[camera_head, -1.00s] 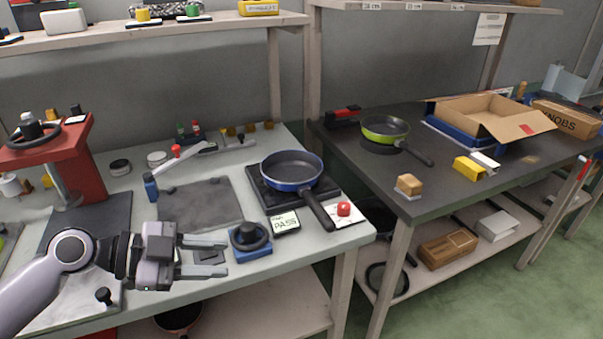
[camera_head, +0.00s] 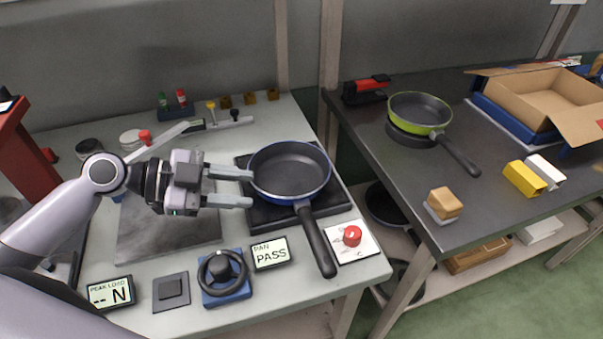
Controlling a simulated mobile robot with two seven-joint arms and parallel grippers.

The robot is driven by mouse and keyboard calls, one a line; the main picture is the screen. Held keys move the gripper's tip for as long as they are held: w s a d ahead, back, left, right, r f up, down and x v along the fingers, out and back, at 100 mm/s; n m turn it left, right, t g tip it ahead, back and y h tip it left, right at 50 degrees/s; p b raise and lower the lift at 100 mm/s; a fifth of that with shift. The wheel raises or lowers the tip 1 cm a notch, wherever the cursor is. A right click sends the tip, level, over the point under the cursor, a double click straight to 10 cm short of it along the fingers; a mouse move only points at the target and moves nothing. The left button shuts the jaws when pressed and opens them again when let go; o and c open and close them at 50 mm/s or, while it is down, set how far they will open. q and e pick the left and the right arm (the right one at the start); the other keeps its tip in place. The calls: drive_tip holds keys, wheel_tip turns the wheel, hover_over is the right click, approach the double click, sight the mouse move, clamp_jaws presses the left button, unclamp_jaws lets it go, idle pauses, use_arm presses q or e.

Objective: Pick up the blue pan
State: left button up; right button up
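The blue pan (camera_head: 290,172) has a dark inside, a blue outer wall and a black handle (camera_head: 316,240) pointing toward the front edge. It rests on a black square plate (camera_head: 262,217) on the light table. My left gripper (camera_head: 250,188) is open, its two fingers pointing right at the pan's left side. The fingertips are at or very near the pan's rim; I cannot tell whether they touch it. Nothing shows between the fingers. My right gripper is not in view.
A display reading PASS (camera_head: 270,253), a blue-based knob (camera_head: 223,276) and a red button (camera_head: 352,236) stand in front of the pan. A green pan (camera_head: 420,110), an open cardboard box (camera_head: 550,100) and small blocks are on the dark table at right.

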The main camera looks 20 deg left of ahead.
sight(302, 197)
use_arm(q)
drive_tip(key=shift+p+x, duration=0.45)
drive_tip(key=shift+x, duration=0.7)
drive_tip(key=p+x, duration=0.1)
drive_tip(key=x, duration=0.3)
drive_tip(key=shift+s+d, duration=0.1)
drive_tip(key=shift+s, duration=0.05)
drive_tip(key=shift+d+f+p, duration=0.25)
drive_tip(key=shift+d+p, duration=0.05)
drive_tip(key=shift+c, duration=0.4)
clamp_jaws()
drive_tip(key=shift+f, duration=0.1)
